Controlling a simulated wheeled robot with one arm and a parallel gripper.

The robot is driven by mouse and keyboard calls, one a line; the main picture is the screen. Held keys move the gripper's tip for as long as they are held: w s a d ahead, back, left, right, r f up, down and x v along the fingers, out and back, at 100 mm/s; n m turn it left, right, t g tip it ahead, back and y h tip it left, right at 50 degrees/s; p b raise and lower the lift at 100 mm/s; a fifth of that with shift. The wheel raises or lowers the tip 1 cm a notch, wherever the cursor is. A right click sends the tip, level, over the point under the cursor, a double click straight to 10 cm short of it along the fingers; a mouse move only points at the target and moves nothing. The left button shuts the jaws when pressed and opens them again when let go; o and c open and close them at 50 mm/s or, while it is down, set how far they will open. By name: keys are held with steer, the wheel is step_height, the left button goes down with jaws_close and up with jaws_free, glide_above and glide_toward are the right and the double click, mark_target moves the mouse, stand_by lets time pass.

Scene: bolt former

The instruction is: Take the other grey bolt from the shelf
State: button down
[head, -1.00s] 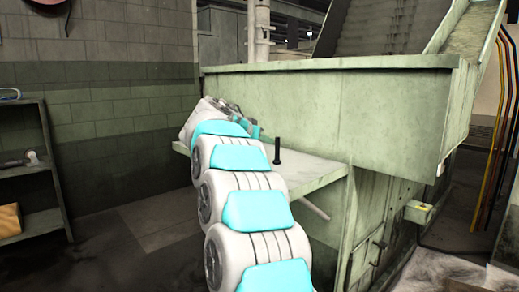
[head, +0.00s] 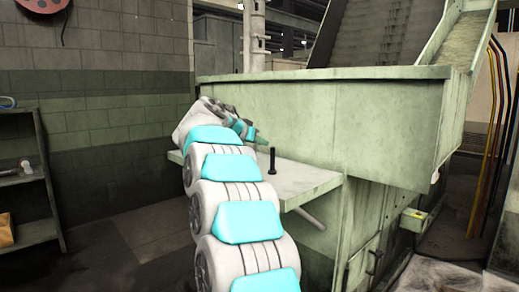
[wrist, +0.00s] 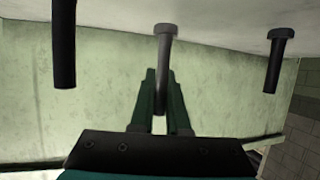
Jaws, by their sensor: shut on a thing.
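A grey bolt (wrist: 165,45) is between the two green fingers of my gripper (wrist: 160,75) in the wrist view. The fingers are shut on its shank. Its head is at the shelf surface; I cannot tell whether it touches. In the head view my gripper (head: 256,138) is over the pale shelf (head: 312,182), mostly hidden by my arm. The grey bolt cannot be made out there.
One dark bolt (head: 272,160) stands upright on the shelf beside my gripper. The wrist view shows a dark bolt on the left (wrist: 64,45) and another on the right (wrist: 273,60). A green machine wall (head: 330,120) rises behind the shelf.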

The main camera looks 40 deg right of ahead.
step_height(320, 180, up, 8)
steer(key=p, duration=0.1)
steer(key=shift+f+p, duration=0.25)
steer(key=shift+p, duration=0.05)
